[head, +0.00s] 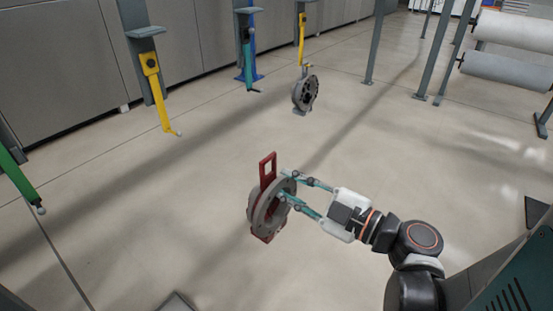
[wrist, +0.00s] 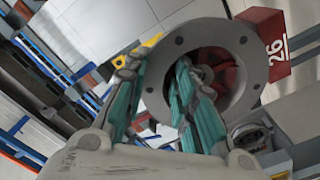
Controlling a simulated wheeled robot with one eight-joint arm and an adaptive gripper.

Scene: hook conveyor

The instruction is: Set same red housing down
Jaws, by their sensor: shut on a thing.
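One finger of my gripper (wrist: 157,65) reaches over the ring's opening, the other lies outside the rim. The housing's far side is hidden.
Several hook hangers hang at the back: a yellow one (head: 158,95), a teal one (head: 248,62), a green one (head: 20,180) at left. Another yellow hanger (head: 302,38) bears a grey housing (head: 305,92). Grey posts (head: 375,42) and white rolls (head: 510,70) stand right. Floor (head: 130,215) between is clear.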

